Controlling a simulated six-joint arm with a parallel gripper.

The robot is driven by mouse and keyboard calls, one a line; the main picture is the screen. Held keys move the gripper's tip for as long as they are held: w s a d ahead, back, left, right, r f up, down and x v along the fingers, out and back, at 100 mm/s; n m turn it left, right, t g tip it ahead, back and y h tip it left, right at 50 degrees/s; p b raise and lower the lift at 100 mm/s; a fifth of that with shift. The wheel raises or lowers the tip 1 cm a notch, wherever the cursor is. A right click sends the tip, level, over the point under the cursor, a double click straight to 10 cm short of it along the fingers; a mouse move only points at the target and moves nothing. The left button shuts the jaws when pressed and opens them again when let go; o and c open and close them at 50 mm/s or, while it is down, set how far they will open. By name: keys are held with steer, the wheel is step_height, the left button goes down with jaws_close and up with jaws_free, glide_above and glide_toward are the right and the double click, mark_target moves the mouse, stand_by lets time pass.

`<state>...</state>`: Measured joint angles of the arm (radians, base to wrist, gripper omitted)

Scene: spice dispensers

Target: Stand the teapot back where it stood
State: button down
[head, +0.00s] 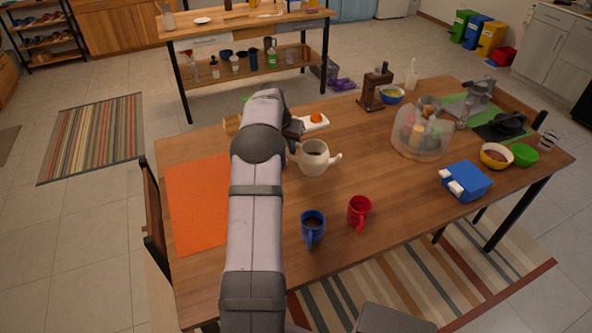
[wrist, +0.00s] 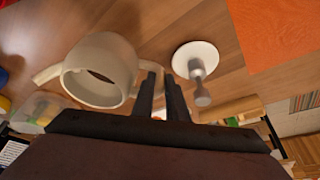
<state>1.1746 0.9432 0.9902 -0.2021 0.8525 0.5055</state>
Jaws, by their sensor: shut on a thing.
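The cream teapot (head: 314,164) is near the middle of the wooden table in the head view, its spout to the right. It looks upright, with dark contents showing through its open top. In the wrist view the teapot (wrist: 98,62) is at the left, beside my fingers. My gripper (wrist: 162,84) is shut on the teapot handle, which is mostly hidden by the fingers. In the head view my gripper (head: 293,130) is partly hidden behind my arm. I cannot tell whether the teapot's base touches the table.
A white disc with a metal stem (wrist: 195,62) stands by the orange mat (wrist: 270,35). A blue mug (head: 312,228) and red mug (head: 359,212) stand in front. A clear dome (head: 421,140) is to the right. A white tray (head: 318,127) holds something orange behind the teapot.

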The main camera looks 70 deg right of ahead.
steer(key=shift+f+p, duration=0.8)
steer(key=shift+f, duration=2.9)
steer(key=shift+f, duration=0.15)
steer(key=c, duration=2.2)
jaws_free()
steer(key=shift+f, duration=0.15)
steer(key=o, duration=0.5)
steer(key=shift+c, duration=0.2)
steer(key=shift+r, duration=0.3)
steer(key=b+v, duration=0.2)
steer(key=v, duration=1)
steer(key=shift+w, duration=0.1)
